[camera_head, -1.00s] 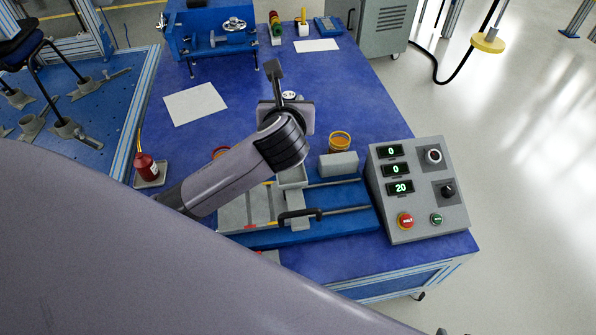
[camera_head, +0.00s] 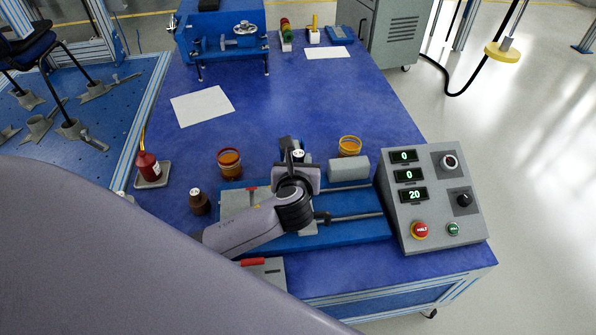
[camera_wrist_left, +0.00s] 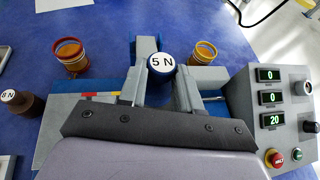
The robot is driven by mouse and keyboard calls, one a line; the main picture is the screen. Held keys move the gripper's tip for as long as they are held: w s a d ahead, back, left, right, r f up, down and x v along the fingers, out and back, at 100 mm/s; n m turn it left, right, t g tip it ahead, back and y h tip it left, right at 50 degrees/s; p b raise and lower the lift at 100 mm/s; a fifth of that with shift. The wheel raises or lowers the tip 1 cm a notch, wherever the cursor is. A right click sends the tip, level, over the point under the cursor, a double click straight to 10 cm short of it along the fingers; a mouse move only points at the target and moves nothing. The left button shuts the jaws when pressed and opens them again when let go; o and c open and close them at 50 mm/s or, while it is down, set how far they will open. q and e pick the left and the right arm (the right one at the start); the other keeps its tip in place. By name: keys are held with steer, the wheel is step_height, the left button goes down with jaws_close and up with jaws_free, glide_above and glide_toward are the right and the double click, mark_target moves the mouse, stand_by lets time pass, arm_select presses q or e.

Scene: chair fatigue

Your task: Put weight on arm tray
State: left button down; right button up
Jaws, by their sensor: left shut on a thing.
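A weight with a white top (camera_head: 298,154) is in my left gripper (camera_head: 291,150). In the left wrist view its top reads 5 N (camera_wrist_left: 162,64), and my left gripper (camera_wrist_left: 160,70) is shut on it. The gripper is over the middle of the blue fixture (camera_head: 345,233) at the front of the table. The arm tray cannot be made out in the head view, where my wrist and gripper cover the fixture's middle. My right gripper is out of view.
A brown weight (camera_head: 199,202) stands left of the fixture. An amber cup (camera_head: 230,163) and a yellow-rimmed cup (camera_head: 349,146) stand behind it. A control box (camera_head: 435,200) is at right, a red bottle (camera_head: 148,166) at left. The table behind is mostly clear.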

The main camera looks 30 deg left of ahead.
arm_select(q)
step_height(320, 180, down, 2)
steer(key=shift+f+b, duration=0.2)
steer(key=shift+b, duration=0.15)
steer(key=c, duration=0.8)
jaws_free()
steer(key=shift+f, duration=0.15)
steer(key=shift+s+r, duration=0.1)
steer(key=shift+r, duration=0.1)
steer(key=p+v, duration=0.3)
steer(key=v, duration=0.8)
steer(key=shift+s+d, duration=0.2)
steer(key=shift+s, duration=0.15)
